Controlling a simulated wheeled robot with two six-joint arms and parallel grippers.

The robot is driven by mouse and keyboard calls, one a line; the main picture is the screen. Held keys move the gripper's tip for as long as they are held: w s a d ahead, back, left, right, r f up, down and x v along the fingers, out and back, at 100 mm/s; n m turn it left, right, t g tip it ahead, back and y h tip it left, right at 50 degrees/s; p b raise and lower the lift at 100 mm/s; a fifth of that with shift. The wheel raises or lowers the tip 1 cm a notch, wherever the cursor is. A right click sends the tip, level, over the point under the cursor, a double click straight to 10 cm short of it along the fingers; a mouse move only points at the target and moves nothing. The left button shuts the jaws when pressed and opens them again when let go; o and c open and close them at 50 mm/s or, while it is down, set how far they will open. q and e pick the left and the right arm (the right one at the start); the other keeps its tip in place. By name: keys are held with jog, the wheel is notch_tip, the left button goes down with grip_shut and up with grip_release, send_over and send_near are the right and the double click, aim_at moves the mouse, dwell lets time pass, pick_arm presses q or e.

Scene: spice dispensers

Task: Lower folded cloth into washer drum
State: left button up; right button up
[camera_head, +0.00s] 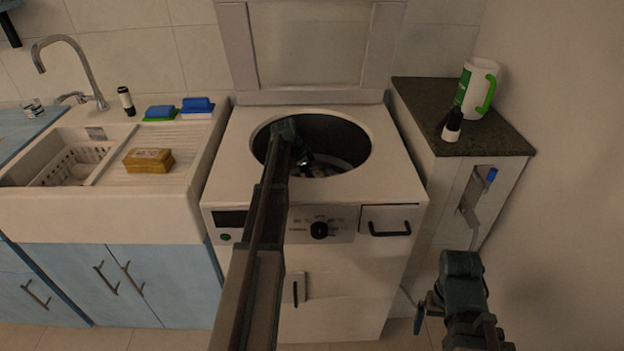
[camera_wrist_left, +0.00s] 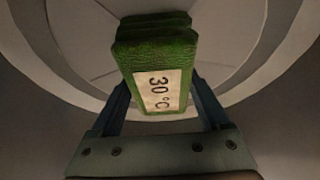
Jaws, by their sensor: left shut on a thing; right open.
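A green folded cloth (camera_wrist_left: 158,60) with a white "30 °C" label sits between the fingers of my left gripper (camera_wrist_left: 160,95) in the left wrist view. The curved drum walls (camera_wrist_left: 55,45) surround it there. In the head view, my left gripper (camera_head: 301,158) reaches down through the round top opening of the washer drum (camera_head: 345,145). The cloth cannot be made out clearly in that view. I cannot tell whether it touches the drum floor. My right gripper (camera_head: 452,285) is open and empty, low at the right in front of the side cabinet.
The washer lid (camera_head: 310,45) stands open behind the drum. A mug (camera_head: 476,88) and a small dark-and-white item (camera_head: 452,130) stand on the right counter.

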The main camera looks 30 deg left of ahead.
pick_arm(q)
jog(key=o, duration=1.4)
jog(key=shift+o, duration=0.2)
jog(key=shift+r, duration=0.15)
jog(key=p+v, duration=1.2)
jog(key=v, duration=0.1)
jog(key=shift+a+r+p, duration=0.2)
jog(key=shift+r+p, duration=0.05)
jog(key=shift+p, duration=0.15)
jog(key=shift+f, duration=0.15)
jog(key=b+x, duration=1.2)
jog(key=x, duration=0.1)
jog(key=shift+d+f+b, duration=0.2)
jog(key=shift+b, duration=0.15)
jog(key=shift+r, duration=0.15)
